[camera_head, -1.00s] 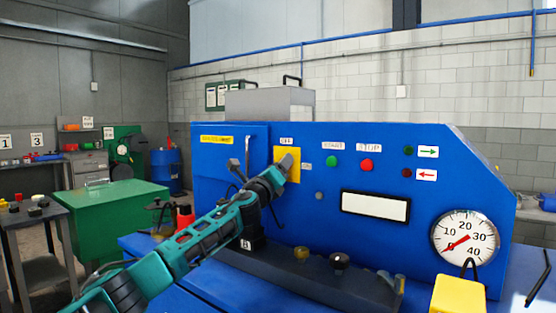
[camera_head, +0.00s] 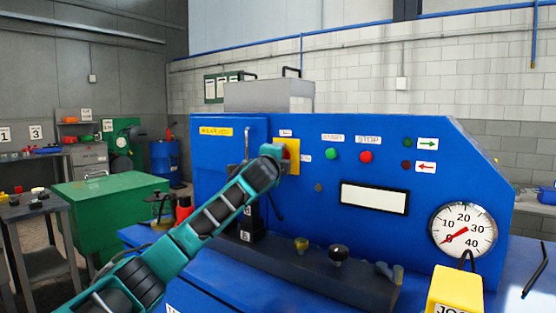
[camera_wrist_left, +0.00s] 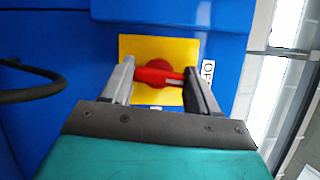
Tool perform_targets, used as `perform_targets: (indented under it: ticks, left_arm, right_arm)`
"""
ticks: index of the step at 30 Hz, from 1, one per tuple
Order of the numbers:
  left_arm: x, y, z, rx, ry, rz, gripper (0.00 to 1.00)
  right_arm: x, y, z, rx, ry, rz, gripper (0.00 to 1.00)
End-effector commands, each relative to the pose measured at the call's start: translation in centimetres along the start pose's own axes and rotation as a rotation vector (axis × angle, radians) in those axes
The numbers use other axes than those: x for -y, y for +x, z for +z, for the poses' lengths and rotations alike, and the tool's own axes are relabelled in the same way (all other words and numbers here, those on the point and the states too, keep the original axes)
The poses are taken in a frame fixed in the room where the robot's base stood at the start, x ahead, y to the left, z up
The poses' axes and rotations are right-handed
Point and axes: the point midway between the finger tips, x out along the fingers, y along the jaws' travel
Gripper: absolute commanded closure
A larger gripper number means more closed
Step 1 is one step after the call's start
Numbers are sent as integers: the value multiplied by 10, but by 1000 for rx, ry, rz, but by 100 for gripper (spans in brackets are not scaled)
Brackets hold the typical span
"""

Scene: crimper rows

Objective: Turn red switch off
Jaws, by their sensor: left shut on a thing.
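The red switch (camera_wrist_left: 158,74) has a round hub and a bar handle, mounted on a yellow plate (camera_wrist_left: 180,47) on the blue machine. In the left wrist view the handle lies crosswise between the fingers of my left gripper (camera_wrist_left: 161,80), which is shut on it. In the head view my left gripper (camera_head: 284,158) is at the yellow plate (camera_head: 295,158) and hides most of the switch. A white label (camera_wrist_left: 208,72), partly covered, stands beside the plate. My right gripper is not in view.
The blue machine panel (camera_head: 240,147) also carries a green button (camera_head: 332,154), a red button (camera_head: 366,157), a blank white display (camera_head: 374,200) and a dial gauge (camera_head: 463,230). A lever (camera_head: 247,145) stands left of the plate. A yellow box (camera_head: 455,292) is at front right.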

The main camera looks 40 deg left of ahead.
Motion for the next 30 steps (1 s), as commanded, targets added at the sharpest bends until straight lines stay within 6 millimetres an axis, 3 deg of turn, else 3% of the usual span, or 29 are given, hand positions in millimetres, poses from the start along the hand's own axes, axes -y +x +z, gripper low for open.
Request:
perform_targets:
  ticks: [9,24,25,30]
  left_arm:
    - [0,0,0,1,-101,43,71]
    - [0,0,1,2,-119,50,71]
    - [0,0,1,2,-119,50,40]
    - [0,0,1,1,-118,49,23]
  right_arm:
    - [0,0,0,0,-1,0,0]
    - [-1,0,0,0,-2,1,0]
    - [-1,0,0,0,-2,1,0]
    - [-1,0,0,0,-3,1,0]
